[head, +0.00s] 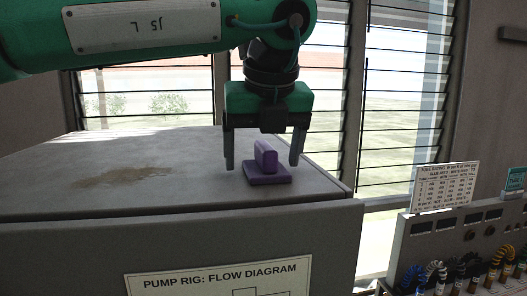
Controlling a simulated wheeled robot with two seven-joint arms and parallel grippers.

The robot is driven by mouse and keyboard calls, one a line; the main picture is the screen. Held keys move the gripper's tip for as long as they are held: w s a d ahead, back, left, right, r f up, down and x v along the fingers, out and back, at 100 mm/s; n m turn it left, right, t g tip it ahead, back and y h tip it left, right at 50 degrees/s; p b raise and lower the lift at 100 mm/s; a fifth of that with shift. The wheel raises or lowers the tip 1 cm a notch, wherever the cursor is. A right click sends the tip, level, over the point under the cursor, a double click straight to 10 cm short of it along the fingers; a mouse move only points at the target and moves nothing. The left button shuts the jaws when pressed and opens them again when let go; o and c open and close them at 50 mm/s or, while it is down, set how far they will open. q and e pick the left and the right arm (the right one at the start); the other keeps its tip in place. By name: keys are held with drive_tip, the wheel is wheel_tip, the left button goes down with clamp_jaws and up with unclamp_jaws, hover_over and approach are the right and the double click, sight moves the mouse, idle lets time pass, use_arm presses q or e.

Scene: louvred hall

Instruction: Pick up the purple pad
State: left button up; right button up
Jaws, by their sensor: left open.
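The purple pad (267,178) lies flat on top of the grey cabinet (120,200), near its right front corner. It has a square base with an upright purple block on top that stands like a grip. My left gripper (262,164) points straight down over the pad and is open. Its two fingers hang on either side of the pad's upright block, apart from it, with the fingertips low near the cabinet top. My right gripper does not show.
A brown stain (122,177) marks the cabinet top; the left part is bare. A label reading "PUMP RIG: FLOW DIAGRAM" (220,278) is on the front. Louvred windows (400,100) are behind.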

use_arm(q)
drive_tip(key=shift+d, duration=0.2)
drive_tip(key=shift+c, duration=0.4)
drive_tip(key=shift+s, duration=0.1)
drive_tip(key=c, duration=0.4)
drive_tip(key=shift+a, duration=0.1)
drive_tip(key=c, duration=0.6)
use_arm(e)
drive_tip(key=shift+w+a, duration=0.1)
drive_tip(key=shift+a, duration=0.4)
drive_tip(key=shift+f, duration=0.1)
